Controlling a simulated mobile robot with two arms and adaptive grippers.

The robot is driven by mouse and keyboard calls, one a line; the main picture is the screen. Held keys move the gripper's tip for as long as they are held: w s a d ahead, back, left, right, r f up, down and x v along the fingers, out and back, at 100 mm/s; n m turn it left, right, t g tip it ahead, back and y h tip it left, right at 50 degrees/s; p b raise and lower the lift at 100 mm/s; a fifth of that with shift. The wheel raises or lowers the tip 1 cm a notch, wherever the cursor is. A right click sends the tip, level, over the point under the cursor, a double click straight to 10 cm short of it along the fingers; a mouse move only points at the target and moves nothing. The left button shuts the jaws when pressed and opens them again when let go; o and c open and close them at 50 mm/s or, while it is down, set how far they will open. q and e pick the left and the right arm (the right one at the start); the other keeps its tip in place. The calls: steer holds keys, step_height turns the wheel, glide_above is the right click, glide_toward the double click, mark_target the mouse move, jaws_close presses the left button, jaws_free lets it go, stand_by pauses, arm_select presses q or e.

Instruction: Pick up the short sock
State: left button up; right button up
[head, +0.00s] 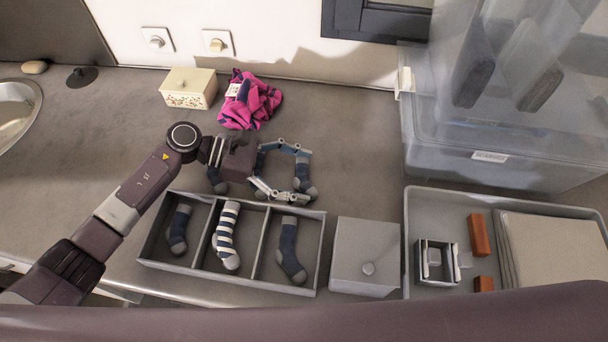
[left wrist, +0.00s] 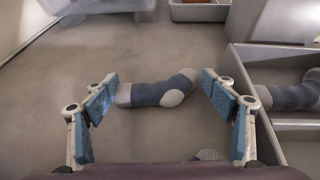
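My left gripper (head: 299,175) is open above the counter, just behind the divided tray. A blue-grey sock with light grey heel and toe (head: 304,173) lies on the counter at its fingertips. In the left wrist view this sock (left wrist: 152,94) lies crosswise between the two open fingers (left wrist: 158,84), not gripped. A second dark sock (head: 217,179) lies on the counter, partly hidden by the gripper. The tray holds a dark sock (head: 179,228) at left, a striped sock (head: 227,238) in the middle and a blue-grey sock (head: 289,248) at right. My right gripper is out of view.
The divided tray (head: 321,250) stands at the counter's front, beside a grey lidded box (head: 364,255). A larger tray (head: 408,210) and a clear bin (head: 430,150) are at right. A cream box (head: 188,88) and pink cloth (head: 262,105) lie behind. Counter left of them is mostly free.

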arm_select(q)
steer(key=c, duration=0.5)
steer(key=shift+c, duration=0.2)
